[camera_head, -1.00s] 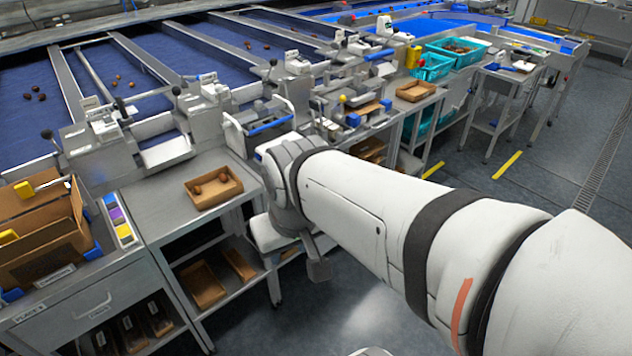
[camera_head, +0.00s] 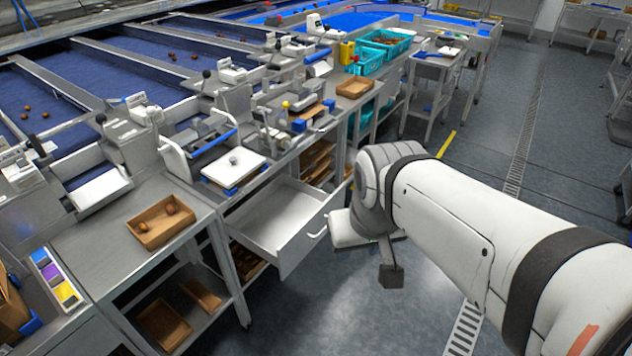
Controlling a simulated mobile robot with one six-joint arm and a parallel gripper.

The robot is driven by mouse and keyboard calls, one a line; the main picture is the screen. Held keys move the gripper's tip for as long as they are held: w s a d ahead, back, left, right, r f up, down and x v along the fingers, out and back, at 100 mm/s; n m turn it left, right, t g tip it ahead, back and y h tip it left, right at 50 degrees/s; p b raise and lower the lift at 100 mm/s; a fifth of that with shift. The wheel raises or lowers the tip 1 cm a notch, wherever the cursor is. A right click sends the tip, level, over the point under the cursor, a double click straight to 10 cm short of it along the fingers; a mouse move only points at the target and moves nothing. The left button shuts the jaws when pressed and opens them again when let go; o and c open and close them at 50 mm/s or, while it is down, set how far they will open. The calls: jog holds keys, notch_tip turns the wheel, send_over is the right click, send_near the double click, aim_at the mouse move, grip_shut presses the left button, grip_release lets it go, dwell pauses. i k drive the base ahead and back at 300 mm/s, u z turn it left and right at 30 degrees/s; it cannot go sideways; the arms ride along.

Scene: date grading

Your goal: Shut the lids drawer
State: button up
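A light grey drawer (camera_head: 272,222) stands pulled out from under the metal workbench at the picture's centre. Its inside looks empty, and a bar handle (camera_head: 318,234) is on its front. No label on it can be read, so I cannot confirm from lettering that it is the lids drawer. My gripper (camera_head: 390,272) is at the end of my white arm, just right of the drawer front and apart from the handle. Only part of it shows; my wrist hides the rest, and whether its fingers are open cannot be seen.
Above the drawer, a white-topped device (camera_head: 235,167) stands on the bench. A cardboard tray (camera_head: 150,238) with two dates sits on the bench to the left. A lower shelf holds more trays (camera_head: 163,325). Grey floor (camera_head: 330,310) is clear in front of the drawer.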

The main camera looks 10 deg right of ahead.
aim_at(282, 223)
jog(key=z, duration=0.15)
jog(key=i, duration=1)
jog(key=z, duration=0.65)
jog(key=k, duration=1.15)
jog(key=u, duration=0.35)
jog(key=i, duration=0.95)
jog(key=u, duration=0.05)
